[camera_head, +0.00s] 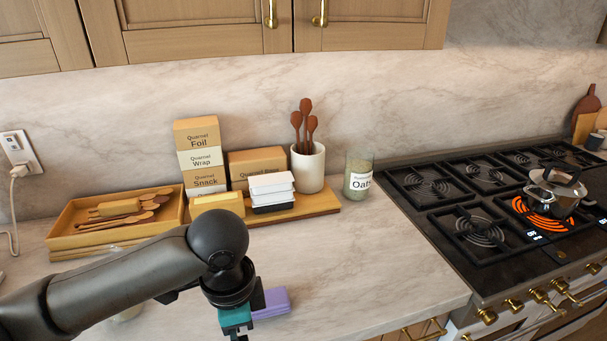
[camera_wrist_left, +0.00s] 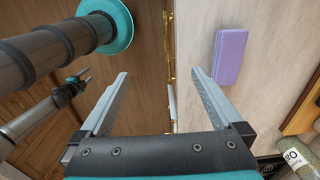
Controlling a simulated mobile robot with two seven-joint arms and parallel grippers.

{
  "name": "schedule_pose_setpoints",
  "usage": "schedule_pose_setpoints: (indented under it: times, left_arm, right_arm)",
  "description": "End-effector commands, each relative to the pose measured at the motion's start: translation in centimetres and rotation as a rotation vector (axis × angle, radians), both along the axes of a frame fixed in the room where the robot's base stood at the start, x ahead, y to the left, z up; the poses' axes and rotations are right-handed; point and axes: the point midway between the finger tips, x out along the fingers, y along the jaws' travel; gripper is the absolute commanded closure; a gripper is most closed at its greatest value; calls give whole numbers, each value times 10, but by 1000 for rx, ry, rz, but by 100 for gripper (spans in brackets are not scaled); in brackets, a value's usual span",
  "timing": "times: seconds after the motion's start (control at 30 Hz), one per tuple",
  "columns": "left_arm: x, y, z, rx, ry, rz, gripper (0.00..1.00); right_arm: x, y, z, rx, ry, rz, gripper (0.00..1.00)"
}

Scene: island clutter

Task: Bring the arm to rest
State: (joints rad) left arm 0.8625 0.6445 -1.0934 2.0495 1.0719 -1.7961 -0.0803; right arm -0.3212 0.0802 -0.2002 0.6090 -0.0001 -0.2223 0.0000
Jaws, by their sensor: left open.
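My left arm (camera_head: 130,275) comes in from the left in the head view and bends down at a round dark joint. The wrist with its teal band (camera_head: 235,318) hangs by the counter's front edge; the fingers are cut off by the picture's bottom edge. In the left wrist view my left gripper (camera_wrist_left: 158,74) is open, with nothing between its fingers. Beyond them are the counter edge and the wooden floor. What looks like my right gripper (camera_wrist_left: 78,82) shows small at the left of that view; its jaw state is unclear.
A purple block (camera_head: 271,302) lies on the counter beside my left wrist, also in the wrist view (camera_wrist_left: 230,56). Behind are a wooden tray (camera_head: 60,235), stacked boxes (camera_head: 197,150), a utensil crock (camera_head: 307,170) and an oats jar (camera_head: 358,178).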

Motion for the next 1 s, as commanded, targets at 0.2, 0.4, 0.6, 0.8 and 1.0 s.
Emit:
schedule_pose_setpoints:
  times: [0.2, 0.4, 0.6, 0.8, 1.0]
  left_arm:
    - [-15, -33, -14, -112, -27, 20, 0]
    - [-28, -60, -24, -235, -64, 98, 0]
    - [-39, -74, -32, -361, -110, 266, 0]
    - [-49, -61, -44, -420, -148, 495, 0]
    - [-68, -22, -62, -392, -186, 754, 0]
  right_arm:
    - [11, 1, 0, 2, -18, 1, 50]
    - [46, 2, 3, 6, -73, 1, 50]
    - [27, 1, 1, 3, -43, 1, 50]
    - [15, 1, 1, 2, -24, 0, 50]
    - [16, 1, 1, 1, -25, 0, 50]
